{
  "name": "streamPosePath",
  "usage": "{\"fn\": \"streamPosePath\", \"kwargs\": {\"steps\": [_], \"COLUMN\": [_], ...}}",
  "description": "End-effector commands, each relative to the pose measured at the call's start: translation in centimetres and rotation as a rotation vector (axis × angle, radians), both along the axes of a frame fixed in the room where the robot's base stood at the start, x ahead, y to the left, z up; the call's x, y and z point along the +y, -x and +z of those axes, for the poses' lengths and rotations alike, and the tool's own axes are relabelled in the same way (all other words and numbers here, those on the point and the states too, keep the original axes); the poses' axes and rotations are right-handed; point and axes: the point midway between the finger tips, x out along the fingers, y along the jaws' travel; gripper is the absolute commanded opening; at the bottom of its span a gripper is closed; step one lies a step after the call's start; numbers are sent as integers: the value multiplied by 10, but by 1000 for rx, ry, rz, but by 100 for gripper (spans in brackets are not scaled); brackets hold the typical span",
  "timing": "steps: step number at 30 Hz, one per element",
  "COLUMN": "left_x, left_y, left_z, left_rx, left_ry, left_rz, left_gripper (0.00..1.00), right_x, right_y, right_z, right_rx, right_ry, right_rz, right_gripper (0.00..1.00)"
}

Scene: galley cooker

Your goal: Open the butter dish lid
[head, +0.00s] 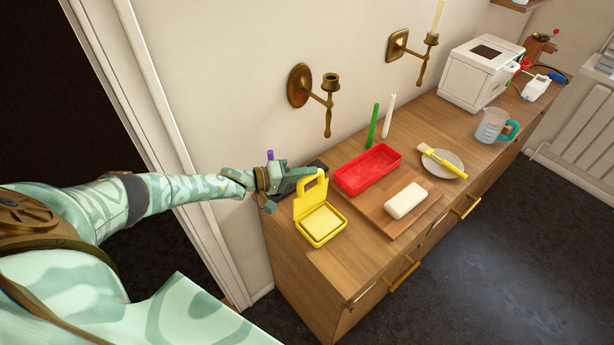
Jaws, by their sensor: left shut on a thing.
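The yellow butter dish (338,237) stands near the left end of the wooden counter, with a pale yellow block inside. Its yellow lid (307,204) is raised, standing up at the dish's back edge, and a loop handle shows at its top. My left gripper (292,178) is at the upper back of the lid, shut on it. The exact contact of the fingers is small and partly hidden. My right gripper is not in view.
A red tray (368,172) and a wooden board (378,211) with a white block (405,201) are to the right. Beyond are a plate (455,160), a jug (490,127) and a white appliance (470,80). A candle sconce (328,105) juts from the wall.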

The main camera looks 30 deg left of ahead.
Motion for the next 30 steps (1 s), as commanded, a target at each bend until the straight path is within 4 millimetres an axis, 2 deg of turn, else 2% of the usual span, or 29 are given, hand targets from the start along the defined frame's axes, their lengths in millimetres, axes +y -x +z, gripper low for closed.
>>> {"fn": "streamPosePath", "kwargs": {"steps": [8,9,10,11,22,26,30], "left_x": [2,2,1,1,6,22,47], "left_y": [2,3,2,2,7,25,54], "left_z": [-5,-5,-5,-5,-2,2,7], "left_rx": [7,7,7,7,5,7,9], "left_ry": [-13,-13,-12,-12,-7,-9,-9], "left_rz": [1,1,1,1,1,0,1], "left_gripper": [0,28,37,40,40,40,40], "right_x": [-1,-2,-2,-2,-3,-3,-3], "right_y": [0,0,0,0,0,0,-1], "right_z": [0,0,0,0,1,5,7], "right_rx": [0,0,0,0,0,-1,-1], "right_ry": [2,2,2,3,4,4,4], "right_rz": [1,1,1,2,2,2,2], "right_gripper": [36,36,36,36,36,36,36]}}
